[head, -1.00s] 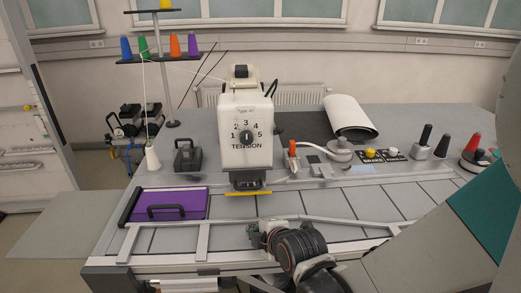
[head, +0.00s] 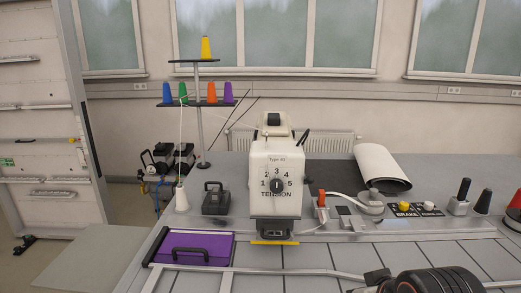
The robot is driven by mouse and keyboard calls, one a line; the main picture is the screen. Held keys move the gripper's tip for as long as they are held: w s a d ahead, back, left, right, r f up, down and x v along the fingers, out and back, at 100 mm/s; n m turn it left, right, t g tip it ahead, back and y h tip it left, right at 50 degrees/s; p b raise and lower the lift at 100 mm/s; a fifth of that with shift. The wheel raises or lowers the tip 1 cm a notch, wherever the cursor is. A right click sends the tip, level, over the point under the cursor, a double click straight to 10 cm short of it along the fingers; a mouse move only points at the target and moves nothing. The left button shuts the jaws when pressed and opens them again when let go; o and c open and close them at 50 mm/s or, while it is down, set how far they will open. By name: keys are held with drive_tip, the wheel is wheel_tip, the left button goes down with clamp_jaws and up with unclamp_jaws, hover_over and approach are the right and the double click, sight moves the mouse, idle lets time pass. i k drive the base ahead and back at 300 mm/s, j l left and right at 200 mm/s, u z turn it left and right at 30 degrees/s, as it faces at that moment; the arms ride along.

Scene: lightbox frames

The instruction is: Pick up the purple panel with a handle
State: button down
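The purple panel (head: 218,246) lies flat in the grey table top at the lower left of the head view. A black handle (head: 203,251) stands on its upper face, and a black strip runs along its left edge. My arm shows at the lower right, over the front of the table and well to the right of the panel. I cannot make out the gripper's fingers, so its state and any contents are hidden.
A white machine marked TENSION (head: 277,180) stands right of the panel. A black handled block (head: 215,199) and a white thread cone (head: 182,197) stand behind it. A grey rail (head: 290,271) runs along the table front. Several coloured cones stand on a rack (head: 200,104).

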sight(196, 247)
drive_tip(key=j+z, duration=0.25)
drive_tip(key=j, duration=0.4)
drive_tip(key=j+z, duration=0.25)
drive_tip(key=j, duration=0.4)
drive_tip(key=i, duration=0.05)
